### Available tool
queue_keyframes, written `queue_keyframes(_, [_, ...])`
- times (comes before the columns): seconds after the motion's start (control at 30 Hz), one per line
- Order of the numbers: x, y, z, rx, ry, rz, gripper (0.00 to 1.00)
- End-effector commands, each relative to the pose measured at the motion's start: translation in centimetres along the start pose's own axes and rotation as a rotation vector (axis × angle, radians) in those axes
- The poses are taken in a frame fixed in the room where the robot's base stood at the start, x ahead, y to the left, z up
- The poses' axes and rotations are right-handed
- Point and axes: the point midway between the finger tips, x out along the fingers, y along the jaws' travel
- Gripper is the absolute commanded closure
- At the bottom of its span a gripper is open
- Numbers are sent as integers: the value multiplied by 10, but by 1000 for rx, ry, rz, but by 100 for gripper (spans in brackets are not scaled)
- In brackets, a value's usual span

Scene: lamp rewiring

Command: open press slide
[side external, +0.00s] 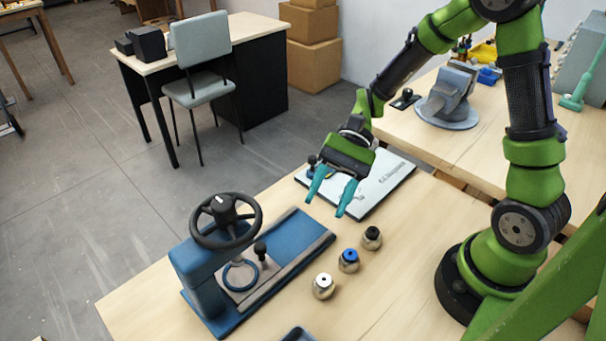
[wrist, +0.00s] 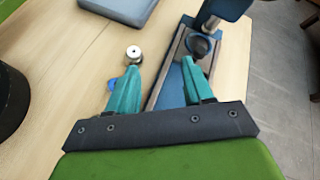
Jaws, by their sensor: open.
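The blue press (side external: 196,262) stands on the table at lower left, with a black handwheel (side external: 226,220) on top. Its grey-brown slide plate (side external: 258,284) lies on the blue base and carries an upright black knob (side external: 260,250). A blue ring (side external: 240,274) lies beside the knob, partly under the press head. In the wrist view the black knob (wrist: 200,45) shows ahead of the right finger. My gripper (side external: 328,206) is open and empty, raised above the table to the right of the press. Its two teal fingers (wrist: 162,68) point toward the press, apart from the knob.
Three small round pieces stand right of the press: white-topped (side external: 323,286), blue-topped (side external: 348,260) and black-topped (side external: 372,238). A lettered panel (side external: 385,180) lies behind my gripper. Bare table lies between.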

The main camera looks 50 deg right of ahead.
Motion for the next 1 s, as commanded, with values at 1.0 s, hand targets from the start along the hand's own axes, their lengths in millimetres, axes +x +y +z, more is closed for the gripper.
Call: queue_keyframes(1.0, [98, -55, -51, 431, -488, -344, 49])
